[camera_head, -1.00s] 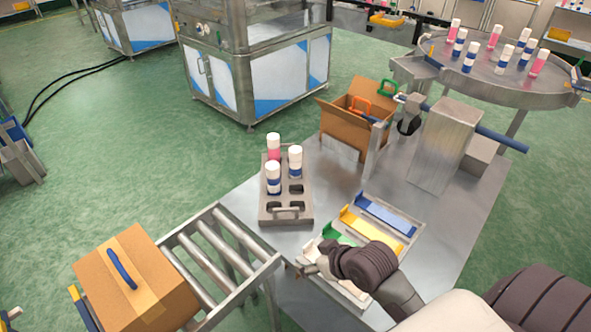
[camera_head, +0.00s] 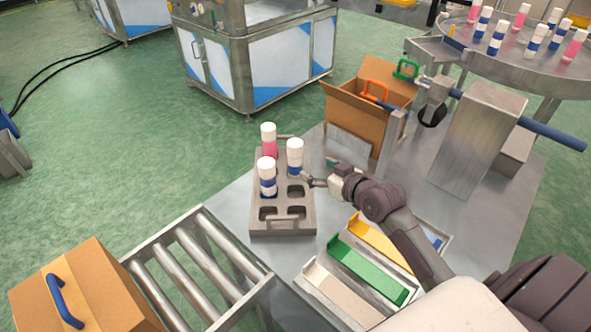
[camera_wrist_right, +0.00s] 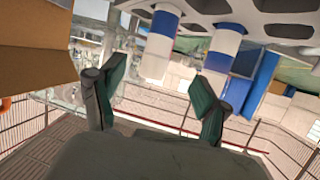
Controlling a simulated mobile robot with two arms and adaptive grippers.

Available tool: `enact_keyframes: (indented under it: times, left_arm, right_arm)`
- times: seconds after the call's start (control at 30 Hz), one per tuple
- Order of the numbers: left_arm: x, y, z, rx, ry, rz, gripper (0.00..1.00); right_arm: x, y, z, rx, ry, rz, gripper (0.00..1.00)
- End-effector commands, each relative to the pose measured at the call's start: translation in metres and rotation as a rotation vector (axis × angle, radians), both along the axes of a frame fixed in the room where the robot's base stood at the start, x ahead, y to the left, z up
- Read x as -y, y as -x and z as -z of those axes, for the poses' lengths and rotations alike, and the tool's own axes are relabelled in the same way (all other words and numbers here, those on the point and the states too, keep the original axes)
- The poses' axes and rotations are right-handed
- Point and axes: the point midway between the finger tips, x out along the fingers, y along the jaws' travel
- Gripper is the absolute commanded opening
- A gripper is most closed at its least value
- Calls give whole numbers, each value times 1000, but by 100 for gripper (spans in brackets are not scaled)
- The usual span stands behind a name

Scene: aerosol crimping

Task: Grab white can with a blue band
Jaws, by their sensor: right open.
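A grey tray (camera_head: 283,228) on the metal table holds two white cans with blue bands and one pink-and-white can (camera_head: 269,141). One blue-banded can (camera_head: 295,157) stands at the tray's right side; the other blue-banded can (camera_head: 267,179) stands nearer in the left row. My right gripper (camera_head: 310,180) is at the tray's right edge, just right of and below the right-hand can. In the right wrist view its fingers (camera_wrist_right: 160,92) are apart and empty, with two blue-banded cans (camera_wrist_right: 160,45) (camera_wrist_right: 222,62) beyond them. My left gripper is not in view.
An open cardboard box (camera_head: 352,120) stands behind my right arm. Yellow and green trays (camera_head: 366,275) lie at the table's front. A roller conveyor (camera_head: 190,270) with a closed carton (camera_head: 85,290) is at left. A round table (camera_head: 510,62) holds several cans.

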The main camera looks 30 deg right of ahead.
Motion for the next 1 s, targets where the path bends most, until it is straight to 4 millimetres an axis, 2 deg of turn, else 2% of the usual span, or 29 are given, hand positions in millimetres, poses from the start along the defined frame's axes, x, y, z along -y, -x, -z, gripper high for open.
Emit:
enact_keyframes:
  times: [0.1, 0.3, 0.57, 0.8, 1.0]
  left_arm:
    - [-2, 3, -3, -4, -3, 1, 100]
    - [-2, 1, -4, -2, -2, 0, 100]
    - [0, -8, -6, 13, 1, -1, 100]
    - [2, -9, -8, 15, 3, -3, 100]
    - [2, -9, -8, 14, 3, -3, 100]
  right_arm:
    - [-4, -25, 6, 1, -3, 1, 75]
    - [-8, -55, 19, 0, -1, 0, 75]
    - [-9, -72, 26, -1, 0, 0, 75]
    - [-11, -102, 40, -1, -1, -1, 75]
    - [-12, -112, 44, -2, 1, -1, 75]
